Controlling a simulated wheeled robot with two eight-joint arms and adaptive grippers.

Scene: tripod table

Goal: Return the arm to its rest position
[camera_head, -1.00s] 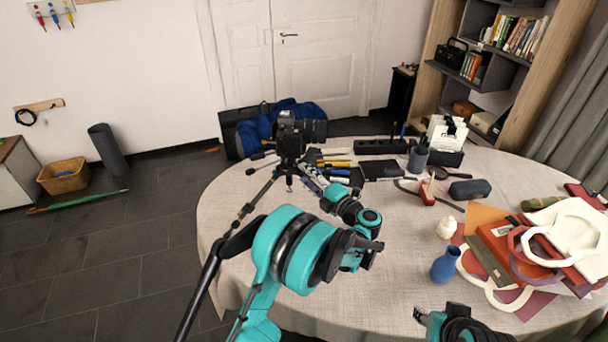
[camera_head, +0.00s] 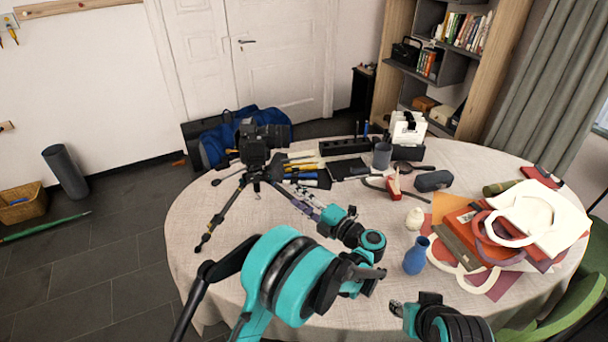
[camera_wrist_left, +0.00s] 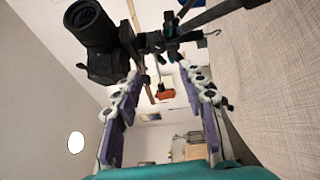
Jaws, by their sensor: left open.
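A black camera (camera_head: 262,140) sits on a small dark tripod (camera_head: 225,213) standing on the table. The camera also shows in the left wrist view (camera_wrist_left: 98,40), beyond the fingers at upper left. My right arm shows only in part at the lower right, and its gripper is not visible.
The round table (camera_head: 215,265) holds pens, a cup (camera_head: 382,155), a dark case (camera_head: 433,181), a blue vase (camera_head: 416,256) and a pile of folders and bags (camera_head: 480,240). The vase stands between my two arms. The left front of the table is bare.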

